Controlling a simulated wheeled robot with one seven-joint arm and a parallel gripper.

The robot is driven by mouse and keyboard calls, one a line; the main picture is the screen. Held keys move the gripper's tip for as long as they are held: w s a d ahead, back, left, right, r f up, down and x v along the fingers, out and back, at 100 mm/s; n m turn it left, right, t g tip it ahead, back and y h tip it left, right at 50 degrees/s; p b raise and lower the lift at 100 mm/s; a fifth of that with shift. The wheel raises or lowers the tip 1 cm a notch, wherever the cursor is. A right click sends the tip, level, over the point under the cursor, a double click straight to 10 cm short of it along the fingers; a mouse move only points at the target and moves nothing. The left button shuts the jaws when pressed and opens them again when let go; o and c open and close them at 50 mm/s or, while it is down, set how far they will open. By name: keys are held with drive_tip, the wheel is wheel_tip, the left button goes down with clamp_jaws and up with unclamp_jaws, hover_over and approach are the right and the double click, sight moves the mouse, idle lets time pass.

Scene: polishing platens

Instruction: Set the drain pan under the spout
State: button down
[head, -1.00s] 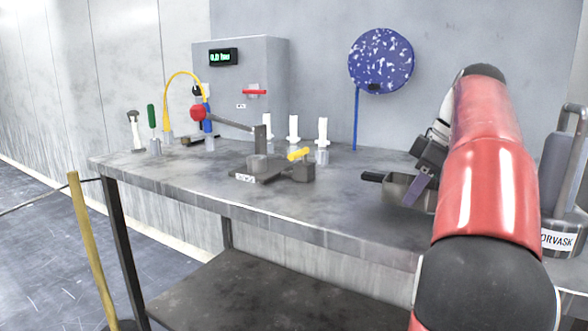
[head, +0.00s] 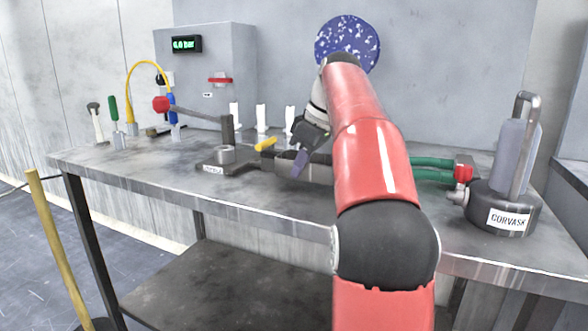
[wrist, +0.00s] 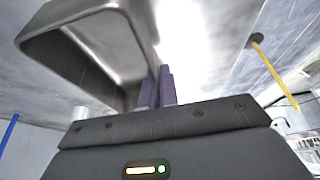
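The drain pan is a grey metal pan with a raised rim; it fills the upper left of the wrist view (wrist: 85,62). In the head view only a part of the pan (head: 320,173) shows, beside my purple finger; my red arm hides the rest. My gripper (head: 298,163) is shut on the pan's wall, and both purple fingertips show against it in the wrist view (wrist: 157,86). The pan is just right of a dark fitting (head: 240,165) with a yellow lever (head: 265,144). I cannot tell which part is the spout, or whether the pan touches the bench.
A black-based canister labelled CORVASK (head: 505,215) stands at the right, with green hoses (head: 432,170) beside it. Several white upright pieces (head: 261,118) stand behind the fitting. A red-knobbed lever (head: 161,104) reaches left. The bench top (head: 130,165) is clear at front left.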

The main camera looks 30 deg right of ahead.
drive_tip(key=shift+w+a+f+b, duration=0.4)
drive_tip(key=shift+w+a+f, duration=0.15)
drive_tip(key=shift+f, duration=0.2)
drive_tip(key=shift+d, duration=0.1)
drive_tip(key=shift+f, duration=0.1)
drive_tip(key=c, duration=1.7)
unclamp_jaws()
